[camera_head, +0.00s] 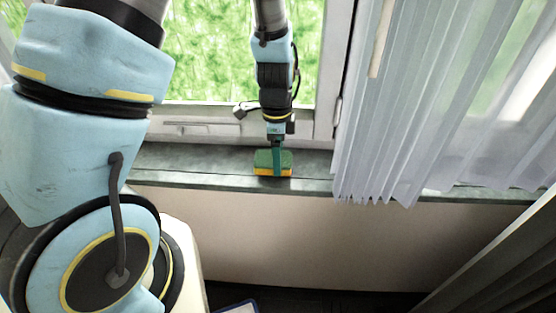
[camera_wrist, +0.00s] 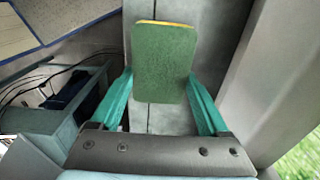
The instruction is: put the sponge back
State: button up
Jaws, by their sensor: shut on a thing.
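The sponge (camera_head: 265,163) has a green top and a yellow lower layer. It is at the grey-green window sill (camera_head: 200,165), near the front edge, below the window. I cannot tell whether it rests on the sill or is just above it. My gripper (camera_head: 276,155) reaches down from above and is shut on the sponge. In the wrist view the sponge (camera_wrist: 165,55) sits between the two teal fingers of my gripper (camera_wrist: 161,78), with its green face to the camera and a thin yellow edge at the top.
A pale curtain (camera_head: 420,110) hangs over the sill to the right of the sponge. The window frame (camera_head: 215,115) is close behind. The sill left of the sponge is clear.

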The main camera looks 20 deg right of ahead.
jog(key=shift+f, duration=1.1)
jog(key=o, duration=1.3)
jog(key=shift+r, duration=0.1)
notch_tip(320, 180, up, 12)
jog(key=shift+a+f+b, duration=0.1)
jog(key=shift+a+b, duration=0.05)
jog(key=shift+b, duration=0.6)
jog(key=a+r+n, duration=0.1)
jog(key=a+n, duration=0.6)
jog(key=a, duration=0.1)
jog(key=w+a+r+n+t, duration=0.1)
jog(key=a+n, duration=0.6)
jog(key=a, duration=0.2)
jog(key=a+r+n, duration=0.1)
jog(key=a+n, duration=0.6)
jog(key=a, duration=0.2)
jog(key=shift+w+a+n+t, duration=0.1)
jog(key=shift+w+n+t, duration=0.2)
jog(key=shift+w+n, duration=0.1)
